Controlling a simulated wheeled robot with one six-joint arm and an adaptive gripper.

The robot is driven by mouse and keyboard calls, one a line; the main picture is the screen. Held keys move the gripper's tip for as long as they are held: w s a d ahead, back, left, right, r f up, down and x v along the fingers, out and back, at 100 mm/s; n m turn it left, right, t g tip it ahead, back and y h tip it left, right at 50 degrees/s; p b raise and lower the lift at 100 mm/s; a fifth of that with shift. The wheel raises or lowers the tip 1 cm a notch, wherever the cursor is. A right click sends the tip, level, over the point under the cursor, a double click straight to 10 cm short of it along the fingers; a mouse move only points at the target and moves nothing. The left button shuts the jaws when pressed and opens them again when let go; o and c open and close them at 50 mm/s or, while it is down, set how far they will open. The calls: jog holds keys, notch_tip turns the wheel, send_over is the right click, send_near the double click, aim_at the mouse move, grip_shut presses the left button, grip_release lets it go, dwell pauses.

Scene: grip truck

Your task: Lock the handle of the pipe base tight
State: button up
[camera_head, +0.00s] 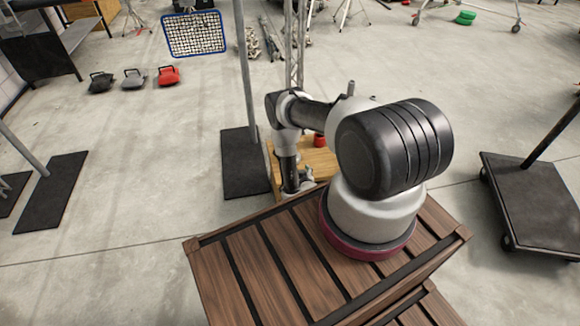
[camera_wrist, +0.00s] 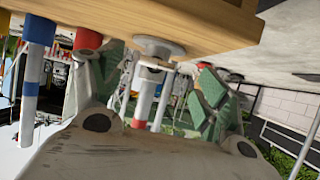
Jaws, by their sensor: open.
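In the wrist view, a round metal base (camera_wrist: 158,47) sits against a wooden board (camera_wrist: 130,15) at the top of the picture. A silver pipe with a white and red part (camera_wrist: 146,95) runs from it, between and beyond my fingers. I cannot make out a distinct handle on it. My gripper (camera_wrist: 160,82) is open, with one green-padded finger on each side of the pipe; I cannot tell whether either touches it. In the head view the wooden board (camera_head: 318,158) is partly hidden behind my arm, and the pipe base is not clear there.
A blue and white pipe (camera_wrist: 33,75) and a red-topped pipe (camera_wrist: 88,42) stand close on the left in the wrist view. In the head view, a pole on a dark base plate (camera_head: 243,165) is left of the board, and a wheeled cart (camera_head: 535,200) is at right.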

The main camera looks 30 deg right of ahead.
jog(key=shift+w+r, duration=0.35)
jog(key=shift+r, duration=0.2)
jog(key=shift+w+d+t, duration=0.15)
jog(key=shift+w+t, duration=0.15)
jog(key=shift+w, duration=0.1)
jog(key=x, duration=0.7)
jog(key=c, duration=1)
